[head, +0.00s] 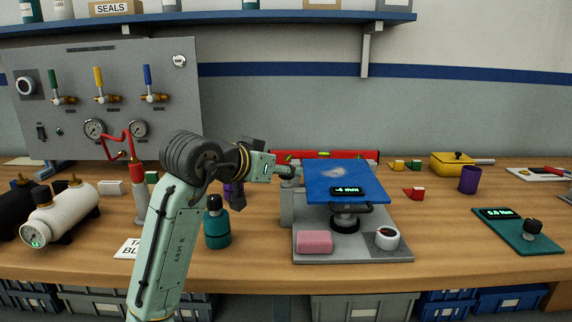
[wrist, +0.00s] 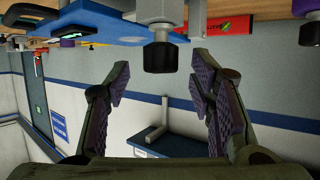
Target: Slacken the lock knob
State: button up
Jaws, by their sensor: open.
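The lock knob (wrist: 160,55) appears to be the black ribbed knob on a grey post at the top middle of the wrist view, which looks upside down. My gripper (wrist: 158,95) is open there, with a purple-padded finger on each side. The knob lines up sideways with the gap, and neither finger touches it. In the head view my gripper (head: 287,172) is small and partly hidden at the left of the stand. I cannot make out the knob there. The stand has a blue plate (head: 330,186) reading "-4 mm" and a grey base (head: 345,247).
A teal bottle (head: 217,230) stands close below my arm. A red level (head: 350,156) lies behind the plate.

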jog(key=shift+x, duration=1.3)
jog(key=shift+c, duration=0.4)
jog(key=c, duration=1.1)
